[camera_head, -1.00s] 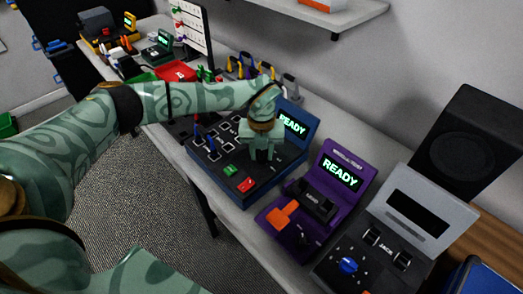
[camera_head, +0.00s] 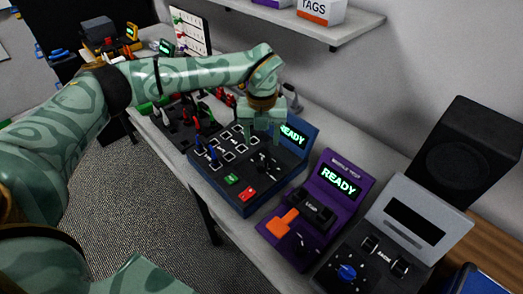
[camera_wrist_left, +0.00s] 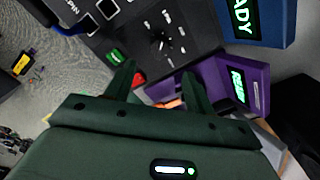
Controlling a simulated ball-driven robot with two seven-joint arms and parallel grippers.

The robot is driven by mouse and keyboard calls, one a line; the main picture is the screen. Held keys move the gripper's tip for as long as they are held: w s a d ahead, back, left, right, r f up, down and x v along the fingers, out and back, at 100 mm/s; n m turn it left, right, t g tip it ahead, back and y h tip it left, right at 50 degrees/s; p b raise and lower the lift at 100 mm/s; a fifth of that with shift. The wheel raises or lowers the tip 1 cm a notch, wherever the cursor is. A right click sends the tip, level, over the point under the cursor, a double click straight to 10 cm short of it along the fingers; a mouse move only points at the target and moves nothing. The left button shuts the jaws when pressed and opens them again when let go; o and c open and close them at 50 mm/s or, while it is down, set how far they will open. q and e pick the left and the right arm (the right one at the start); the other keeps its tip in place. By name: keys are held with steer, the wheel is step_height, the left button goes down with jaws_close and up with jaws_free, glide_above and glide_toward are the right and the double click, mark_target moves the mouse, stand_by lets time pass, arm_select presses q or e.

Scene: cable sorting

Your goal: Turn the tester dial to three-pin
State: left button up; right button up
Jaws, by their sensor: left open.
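The blue tester (camera_head: 238,203) sits on the bench with a lit READY screen (camera_head: 293,135). Its small black dial (camera_head: 268,163) shows on the right part of the dark panel, ringed by white marks too small to read. The dial also shows in the left wrist view (camera_wrist_left: 160,44); I cannot tell which mark it points to. My left gripper (camera_head: 263,132) is open and empty, above the panel behind the dial and apart from it. Its two fingers (camera_wrist_left: 158,72) are spread in the left wrist view. My right gripper is not in view.
A green button (camera_head: 231,179) and a red button (camera_head: 247,193) sit at the panel's front. A purple tester (camera_head: 330,184) and a grey tester (camera_head: 428,210) stand to the right. Blue plugs (camera_head: 212,152) rise at the left. A shelf (camera_head: 330,32) hangs behind.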

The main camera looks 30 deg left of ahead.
arm_select(q)
step_height(320, 180, up, 7)
steer(key=shift+f+p, duration=0.2)
steer(key=shift+p, duration=0.1)
